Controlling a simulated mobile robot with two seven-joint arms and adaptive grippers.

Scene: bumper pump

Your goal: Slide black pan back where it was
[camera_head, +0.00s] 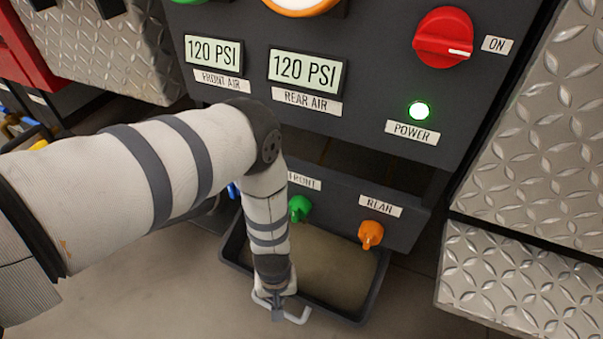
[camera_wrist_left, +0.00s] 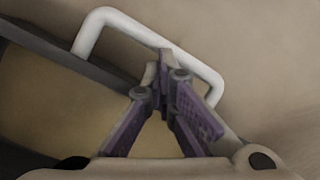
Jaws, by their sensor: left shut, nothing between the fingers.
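The black pan (camera_head: 340,314) sits low under the control panel, with a tan inside and its front part sticking out. A white handle (camera_head: 301,317) is on its front edge. My left gripper (camera_head: 278,311) is at this handle. In the left wrist view the dark pan rim (camera_wrist_left: 62,56) runs beside the white handle (camera_wrist_left: 139,31). The closed fingertips of my left gripper (camera_wrist_left: 165,72) overlap the loop, with nothing between them. I cannot tell whether they touch the handle. My left forearm hides part of the pan. My right gripper is not in view.
Above the pan, the panel carries a green FRONT knob (camera_head: 299,208) and an orange knob (camera_head: 370,234). A red ON knob (camera_head: 443,37) and a lit green POWER lamp (camera_head: 419,111) are higher up. Diamond-plate metal (camera_head: 515,275) stands at right. Bare floor (camera_head: 165,300) lies in front.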

